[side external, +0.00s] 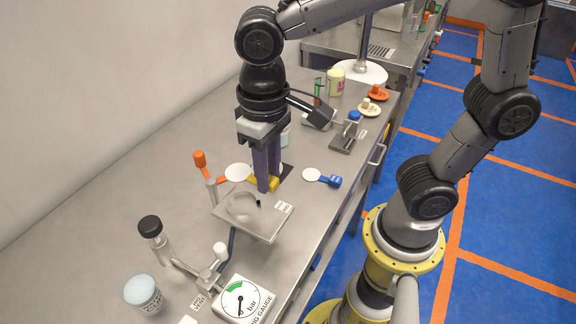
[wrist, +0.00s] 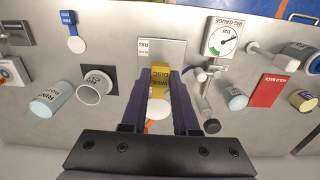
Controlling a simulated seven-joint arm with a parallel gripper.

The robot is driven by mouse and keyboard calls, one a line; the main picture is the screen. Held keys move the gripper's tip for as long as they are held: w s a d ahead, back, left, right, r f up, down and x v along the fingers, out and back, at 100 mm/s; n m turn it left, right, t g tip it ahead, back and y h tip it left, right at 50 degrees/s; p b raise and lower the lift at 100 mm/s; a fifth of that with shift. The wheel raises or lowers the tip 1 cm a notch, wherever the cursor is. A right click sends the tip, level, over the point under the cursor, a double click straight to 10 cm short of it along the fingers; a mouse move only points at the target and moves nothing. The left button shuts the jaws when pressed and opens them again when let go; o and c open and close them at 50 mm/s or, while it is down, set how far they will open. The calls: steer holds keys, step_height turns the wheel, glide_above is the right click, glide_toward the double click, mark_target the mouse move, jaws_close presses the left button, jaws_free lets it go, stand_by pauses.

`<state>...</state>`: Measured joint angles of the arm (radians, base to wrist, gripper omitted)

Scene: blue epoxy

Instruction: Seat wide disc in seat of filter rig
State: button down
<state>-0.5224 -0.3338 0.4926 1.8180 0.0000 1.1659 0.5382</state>
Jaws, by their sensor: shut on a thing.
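The wide disc is a white round disc (side external: 238,172) with a yellow tab (side external: 272,184); in the wrist view the tab (wrist: 160,78) reads "WIDE DISC" and the white disc (wrist: 158,109) shows between my fingers. My gripper (side external: 266,186) is shut on the yellow tab, with the disc sticking out to the left in the side view. The filter rig (side external: 262,222) is a grey plate with a round recessed seat (side external: 242,206), nearer the side camera than my fingers. The disc appears raised and apart from the seat. In the wrist view, the tab and fingers partly hide the rig (wrist: 173,49).
An orange-handled valve (side external: 203,166) stands close beside the disc and rig. Another disc with a blue tab (side external: 334,181) lies to the right. The left bench is clear.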

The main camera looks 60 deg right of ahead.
steer(key=shift+s+a, duration=0.1)
steer(key=shift+a, duration=0.1)
glide_above(271, 218)
steer(key=shift+f, duration=2.85)
steer(key=shift+s+f, duration=0.1)
steer(key=shift+f, duration=1.15)
steer(key=c, duration=0.6)
jaws_free()
steer(key=shift+r, duration=2.5)
